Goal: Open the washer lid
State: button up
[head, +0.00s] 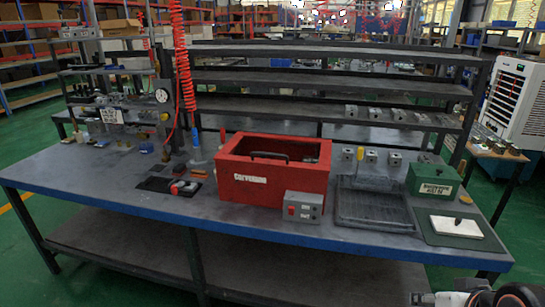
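The washer appears to be the red box (243,192) with white lettering on its front, standing on the workbench. A dark bar handle (268,155) lies along the front of its top. Behind the handle the top looks like a dark recessed area within a red rim; I cannot tell whether a lid covers it. The end of my arm, with my gripper (422,298), is at the bottom right edge, in front of the bench and well apart from the washer. It is partly cut off, and its fingers are too small to read.
A grey switch box (303,207) stands against the washer's front right. To the right are a black tray (374,207), a green box (433,181) and a white plate (456,226). A coiled red hose (181,60) hangs behind left. The bench's front left is clear.

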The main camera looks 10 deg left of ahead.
aim_at(325, 166)
jog(key=i+j, duration=0.35)
jog(key=j, duration=0.15)
jog(key=i+j, duration=0.3)
jog(key=j, duration=0.15)
jog(key=j+u, duration=0.05)
